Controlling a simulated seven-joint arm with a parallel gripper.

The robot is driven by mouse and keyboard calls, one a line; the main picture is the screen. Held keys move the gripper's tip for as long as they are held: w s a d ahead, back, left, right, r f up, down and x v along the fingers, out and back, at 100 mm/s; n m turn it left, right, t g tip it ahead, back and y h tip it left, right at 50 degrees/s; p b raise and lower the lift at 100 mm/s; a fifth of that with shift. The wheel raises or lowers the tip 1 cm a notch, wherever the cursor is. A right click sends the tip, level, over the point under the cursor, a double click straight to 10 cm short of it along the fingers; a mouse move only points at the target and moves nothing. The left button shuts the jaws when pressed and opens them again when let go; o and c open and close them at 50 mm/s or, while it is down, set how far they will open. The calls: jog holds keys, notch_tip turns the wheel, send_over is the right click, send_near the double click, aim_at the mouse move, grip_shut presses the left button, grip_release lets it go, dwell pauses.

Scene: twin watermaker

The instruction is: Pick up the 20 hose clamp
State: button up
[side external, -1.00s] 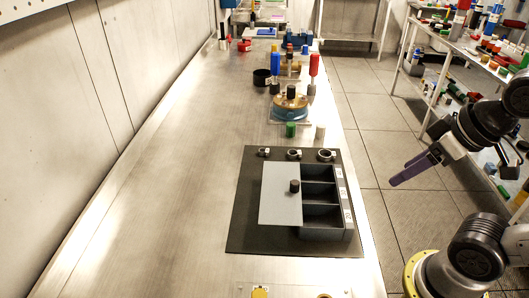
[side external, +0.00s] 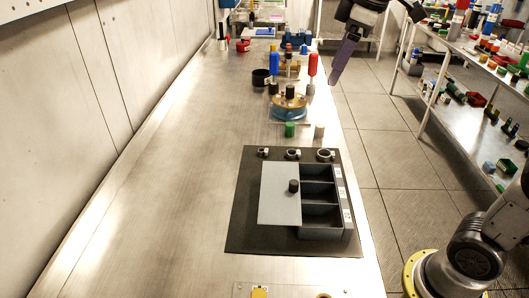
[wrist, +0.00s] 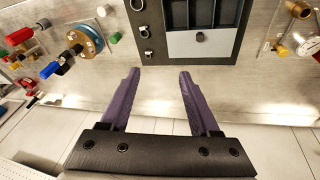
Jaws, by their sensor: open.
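Three metal hose clamps stand in a row along the far edge of the dark mat (side external: 245,222) in the side view: a small one (side external: 263,152), a middle one (side external: 293,154) and a larger one (side external: 326,155). I cannot tell which is the 20. In the wrist view the large clamp (wrist: 137,4), the middle clamp (wrist: 144,31) and the small clamp (wrist: 148,53) line up near the left finger's side. My gripper (wrist: 159,72) has its two purple fingers apart with nothing between them. In the side view my gripper (side external: 334,83) is high, beyond the mat.
A dark compartment box (side external: 345,233) with a grey sliding lid (side external: 280,180) and black knob (side external: 293,186) sits on the mat. Green (side external: 289,129) and white (side external: 319,130) cylinders and a blue-and-brass fixture (side external: 290,108) stand behind it. The bench's left side is clear.

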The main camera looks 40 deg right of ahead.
jog(key=w+f+n+g, duration=0.1)
jog(key=w+f, duration=0.3)
jog(key=w, duration=0.7)
jog(key=g, duration=0.2)
send_over(268, 150)
notch_tip(268, 150, down, 9)
jog(key=shift+n+g, duration=0.3)
jog(key=f, duration=1)
jog(key=shift+w+a+f, duration=0.1)
jog(key=shift+a+f, duration=0.15)
jog(key=shift+f, duration=0.15)
jog(key=shift+d+f, duration=0.2)
jog(key=shift+f, duration=2.8)
grip_shut()
